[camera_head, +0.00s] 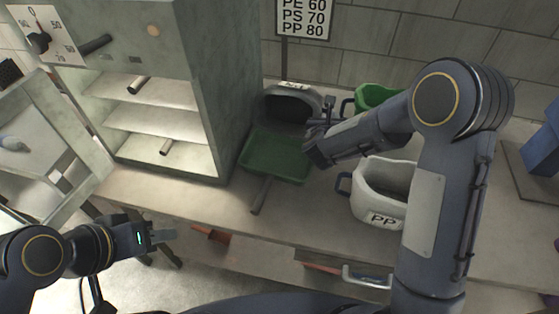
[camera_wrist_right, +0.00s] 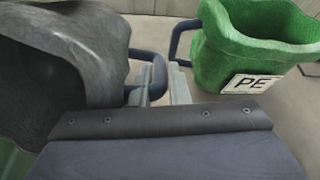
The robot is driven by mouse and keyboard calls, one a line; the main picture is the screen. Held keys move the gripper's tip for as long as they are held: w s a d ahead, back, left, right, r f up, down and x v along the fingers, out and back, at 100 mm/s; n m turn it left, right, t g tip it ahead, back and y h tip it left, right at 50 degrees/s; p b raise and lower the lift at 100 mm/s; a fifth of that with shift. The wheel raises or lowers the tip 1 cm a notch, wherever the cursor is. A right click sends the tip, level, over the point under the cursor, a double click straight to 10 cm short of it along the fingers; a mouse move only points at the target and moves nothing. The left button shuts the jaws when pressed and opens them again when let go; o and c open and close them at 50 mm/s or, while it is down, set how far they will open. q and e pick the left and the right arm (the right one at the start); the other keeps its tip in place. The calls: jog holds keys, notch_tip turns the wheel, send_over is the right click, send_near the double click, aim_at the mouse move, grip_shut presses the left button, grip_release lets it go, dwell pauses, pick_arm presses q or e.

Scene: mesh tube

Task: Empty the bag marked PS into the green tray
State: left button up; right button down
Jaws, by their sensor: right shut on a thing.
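A grey bag (camera_head: 291,107) is tipped over at the back edge of the green tray (camera_head: 262,158), its dark mouth facing the front. My right gripper (camera_wrist_right: 160,92) is shut on this bag's dark blue handle (camera_wrist_right: 158,70). In the head view my right gripper (camera_head: 328,112) is beside the bag's right side. My left gripper (camera_head: 163,237) is away from the bags at the lower left; its jaw gap is unclear.
A green bag marked PE (camera_wrist_right: 250,45) stands right of the grey one; the head view shows it too (camera_head: 372,97). A white bag marked PP (camera_head: 370,200) stands nearer, partly behind my right arm. A pale cabinet (camera_head: 225,80) is left of the tray. A sign (camera_head: 303,18) stands behind.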

jog(key=shift+s+t+b, duration=0.15)
jog(key=shift+t+b, duration=0.35)
jog(key=shift+b, duration=0.25)
jog(key=s+r+t+h+b, duration=0.1)
jog(key=t+b, duration=0.1)
jog(key=b, duration=0.4)
jog(key=s+a+r+t+h+b, duration=0.1)
jog(key=s+t+b, duration=0.1)
jog(key=b, duration=0.4)
jog(key=s+r+m+t+b, duration=0.1)
jog(key=t+b, duration=0.1)
jog(key=b, duration=0.5)
jog(key=shift+s+a+r+t+h, duration=0.15)
jog(key=shift+a+r+t+h, duration=0.15)
jog(key=shift+a+r+h, duration=0.1)
dwell(0.9)
jog(key=shift+d+f, duration=0.1)
jog(key=shift+f, duration=0.05)
